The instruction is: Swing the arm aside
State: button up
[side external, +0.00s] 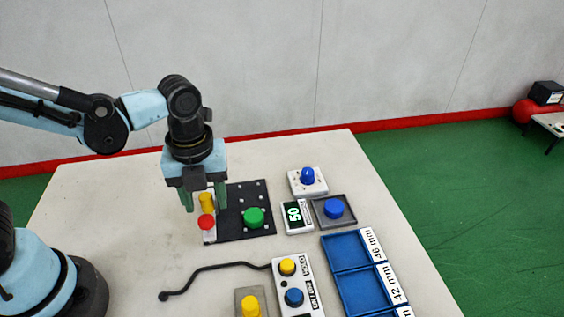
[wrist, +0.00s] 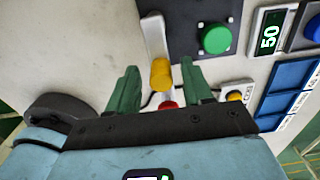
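My gripper (side external: 205,207) has its two green fingers apart, hanging down over the left side of the table. In the wrist view my gripper (wrist: 159,68) is open, with gaps on both sides of a yellow knob (wrist: 161,75). This yellow knob (side external: 207,200) and a red knob (side external: 206,222) sit on a narrow white strip (side external: 210,237) left of a black plate. The red knob (wrist: 168,105) is partly hidden by my gripper body in the wrist view. I cannot tell whether the fingertips are level with the yellow knob or above it.
The black plate (side external: 232,198) carries a green button (side external: 254,217). A display (side external: 294,215) reads 50, near a blue knob (side external: 307,176) and blue button (side external: 334,208). Blue trays (side external: 350,253) lie right; a control box (side external: 288,250) and cable lie in front. The table's back left is clear.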

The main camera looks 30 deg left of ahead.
aim_at(203, 195)
jog(key=shift+r, duration=0.15)
notch_tip(203, 195, up, 12)
dwell(0.9)
jog(key=w+a+f+n+t, duration=0.1)
jog(key=a+f+n+t, duration=0.1)
jog(key=n, duration=1.1)
jog(key=a+f+n+t, duration=0.3)
jog(key=a+n+t, duration=0.2)
jog(key=n, duration=0.9)
jog(key=a, duration=0.2)
jog(key=shift+w+a, duration=0.3)
jog(key=shift+w, duration=0.05)
